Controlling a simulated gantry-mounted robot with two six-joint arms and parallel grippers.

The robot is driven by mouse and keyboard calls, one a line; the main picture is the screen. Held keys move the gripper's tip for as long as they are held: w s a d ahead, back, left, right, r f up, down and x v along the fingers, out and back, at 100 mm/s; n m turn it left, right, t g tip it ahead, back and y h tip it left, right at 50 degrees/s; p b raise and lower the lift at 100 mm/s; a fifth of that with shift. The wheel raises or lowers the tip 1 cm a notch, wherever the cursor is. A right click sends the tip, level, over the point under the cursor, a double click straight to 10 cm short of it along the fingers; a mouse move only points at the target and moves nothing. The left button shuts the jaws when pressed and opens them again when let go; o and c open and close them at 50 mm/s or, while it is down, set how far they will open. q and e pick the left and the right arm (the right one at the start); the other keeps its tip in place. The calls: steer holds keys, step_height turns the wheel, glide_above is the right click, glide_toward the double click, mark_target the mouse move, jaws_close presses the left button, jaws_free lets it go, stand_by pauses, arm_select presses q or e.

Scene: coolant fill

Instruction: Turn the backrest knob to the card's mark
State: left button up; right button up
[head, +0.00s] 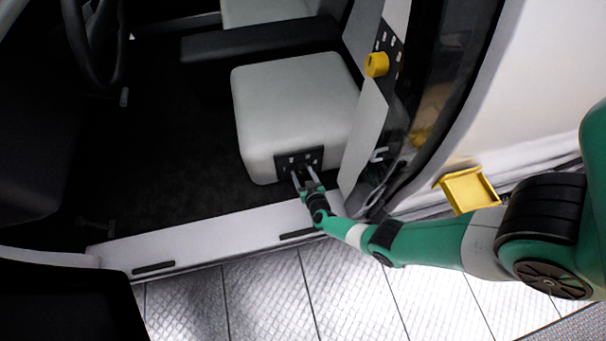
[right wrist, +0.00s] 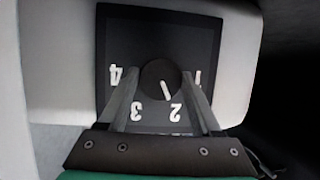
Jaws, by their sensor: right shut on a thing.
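A black panel (head: 290,161) sits on the front of the light grey seat (head: 290,95). In the right wrist view the panel (right wrist: 190,30) carries a round black knob (right wrist: 153,76) with white numerals 1 to 4 around it, upside down in the picture. The knob's white pointer line aims down and slightly right, toward the 2. My right gripper (head: 303,178) reaches the panel. In the right wrist view its fingers (right wrist: 160,77) stand on either side of the knob, shut on it. I cannot make out a card. My left gripper is not in view.
A yellow knob (head: 377,64) sits on another dark panel at the right of the seat. A yellow tray (head: 468,190) is outside the door opening. The dark floor (head: 175,150) left of the seat is clear.

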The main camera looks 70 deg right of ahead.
steer(key=shift+s+f+m+t+y+b, duration=0.1)
steer(key=shift+m+t+y+b, duration=0.35)
steer(key=shift+m, duration=0.65)
steer(key=shift+m+t, duration=0.85)
steer(key=shift+m, duration=0.25)
steer(key=o, duration=1.4)
steer(key=shift+s, duration=0.1)
steer(key=p+v, duration=0.6)
steer(key=v, duration=0.5)
steer(key=shift+s, duration=0.2)
